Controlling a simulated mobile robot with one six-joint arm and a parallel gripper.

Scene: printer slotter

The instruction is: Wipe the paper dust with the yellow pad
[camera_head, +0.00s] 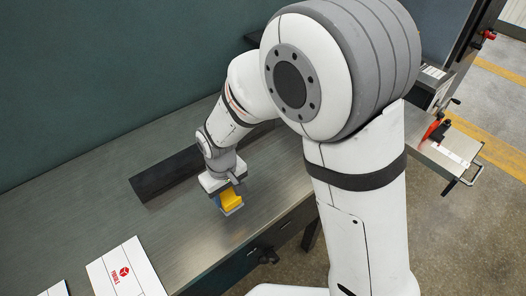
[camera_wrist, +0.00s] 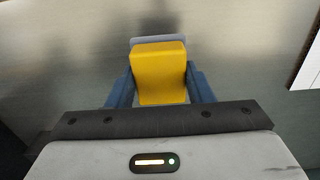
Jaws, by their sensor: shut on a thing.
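The yellow pad (camera_head: 230,200) is in my gripper (camera_head: 228,198), over the front part of the metal table. In the wrist view the yellow pad (camera_wrist: 159,72) sits between the two blue fingers of my gripper (camera_wrist: 160,88), which is shut on it. A grey-blue layer shows along the pad's far edge. I cannot tell whether the pad touches the table. No paper dust can be made out on the bare metal in either view.
A dark bar (camera_head: 165,174) lies on the metal table (camera_head: 190,225) behind my gripper. A white sheet with a red logo (camera_head: 126,268) lies at the front left. A machine with a red part (camera_head: 437,130) stands at the right. The table between sheet and gripper is clear.

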